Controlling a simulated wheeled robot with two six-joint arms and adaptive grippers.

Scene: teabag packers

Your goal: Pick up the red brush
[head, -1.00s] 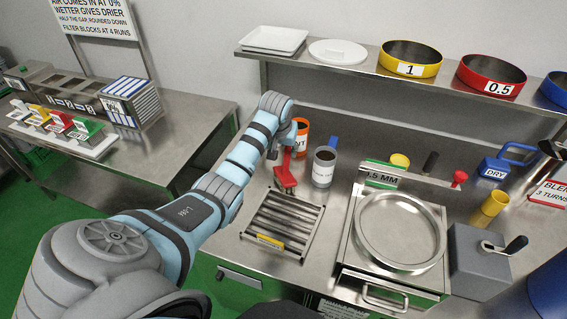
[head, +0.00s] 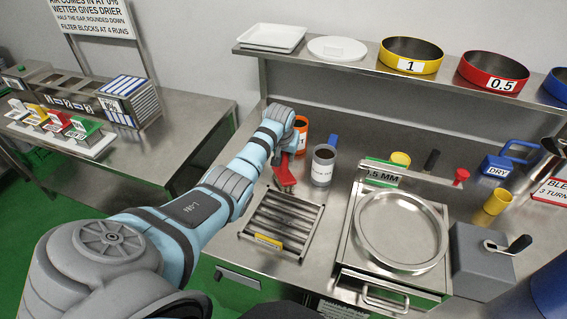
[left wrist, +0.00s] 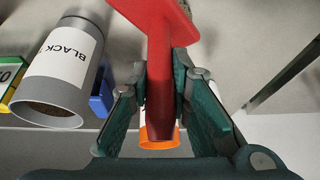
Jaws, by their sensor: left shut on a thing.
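The red brush (head: 285,172) is just above or at the back edge of the slotted metal rack (head: 247,236); I cannot tell whether it touches it. My left gripper (left wrist: 160,75) is shut on the red brush, and its two green fingers press on both sides of the red handle (left wrist: 159,90) in the left wrist view. In the head view my left wrist partly hides the gripper and the top of the brush. My right gripper is not in view.
A round sieve pan (head: 400,262) is further right. A shelf with trays and rings (head: 330,68) runs above.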

